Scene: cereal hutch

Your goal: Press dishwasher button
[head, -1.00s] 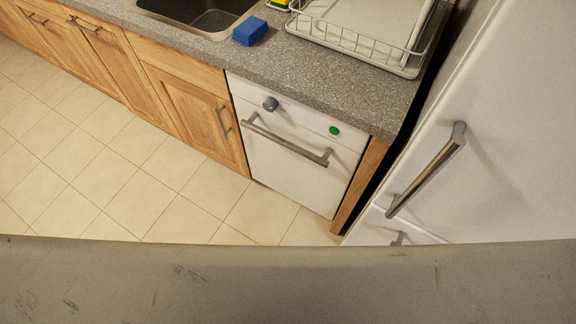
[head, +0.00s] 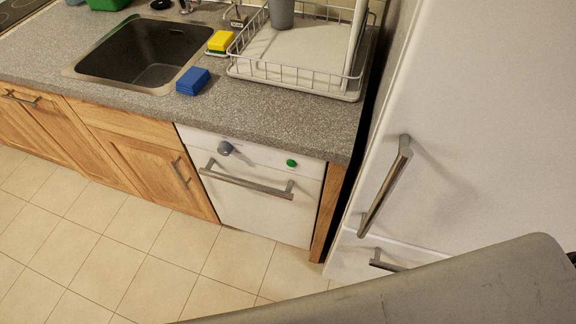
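The white dishwasher (head: 262,215) is built in under the counter, between a wooden cabinet and a wooden end panel. Its door looks shut. A green round button (head: 291,163) sits on the right of its top panel, and a grey knob (head: 225,148) sits on the left. A metal bar handle (head: 245,182) runs across the door below them. Neither of my grippers shows in the head view, and nothing touches the button.
The grey counter (head: 200,113) holds a sink (head: 140,55), a blue sponge (head: 193,81), a yellow sponge (head: 221,41) and a dish rack (head: 295,75). A white fridge (head: 460,130) with protruding handles stands at right. The tiled floor (head: 110,255) before the cabinets is clear.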

